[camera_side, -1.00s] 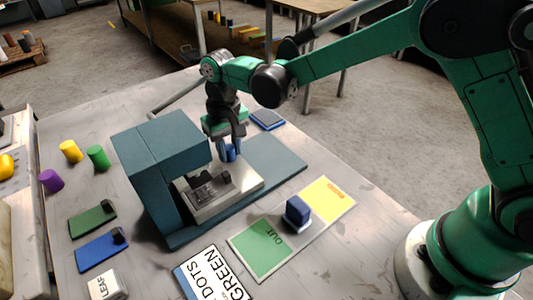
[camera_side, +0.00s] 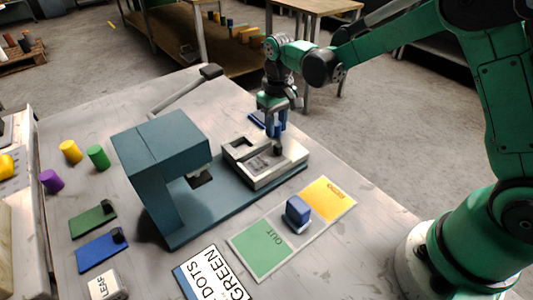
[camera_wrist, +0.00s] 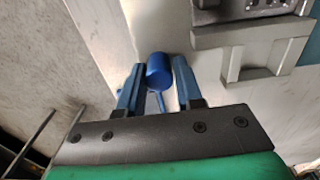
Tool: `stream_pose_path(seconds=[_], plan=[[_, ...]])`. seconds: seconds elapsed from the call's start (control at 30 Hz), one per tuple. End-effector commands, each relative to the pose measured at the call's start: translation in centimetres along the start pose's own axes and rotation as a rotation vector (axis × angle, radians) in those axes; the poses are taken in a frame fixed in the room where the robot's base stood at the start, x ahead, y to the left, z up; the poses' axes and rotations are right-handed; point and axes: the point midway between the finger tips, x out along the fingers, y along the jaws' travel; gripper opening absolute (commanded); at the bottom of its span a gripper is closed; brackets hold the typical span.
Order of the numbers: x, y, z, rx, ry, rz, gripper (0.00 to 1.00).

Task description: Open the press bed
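The teal press (camera_side: 165,150) stands on the table. Its pale bed (camera_side: 285,168) is slid out to the right along the teal base, clear of the press head, and its recessed top shows. My gripper (camera_side: 277,130) points down at the bed's far edge. Part of the bed (camera_wrist: 245,30) shows at the upper right there.
A mat with green OUT and yellow areas (camera_side: 262,250) lies in front, with a blue block (camera_side: 298,212) on it. Green (camera_side: 93,218) and blue (camera_side: 101,250) plates lie left. The press lever (camera_side: 185,90) rises behind.

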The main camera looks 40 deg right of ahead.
Motion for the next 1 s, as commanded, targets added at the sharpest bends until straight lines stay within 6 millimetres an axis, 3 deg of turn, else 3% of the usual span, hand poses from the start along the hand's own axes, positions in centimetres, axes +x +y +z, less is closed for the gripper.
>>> stream_pose_path(seconds=[0.03, 0.1, 0.4, 0.8, 1.0], plan=[[0.0, 0.0, 0.0, 0.0, 0.0, 0.0, 0.47], [0.0, 0.0, 0.0, 0.0, -0.001, 0.0, 0.59], [-0.2, -0.1, 0.1, 0.0, -0.003, 0.0, 0.59], [-5.2, 0.0, 0.0, 0.0, -0.002, 0.0, 0.59], [-5.6, 0.0, 0.0, 0.0, -0.002, 0.0, 0.59]])
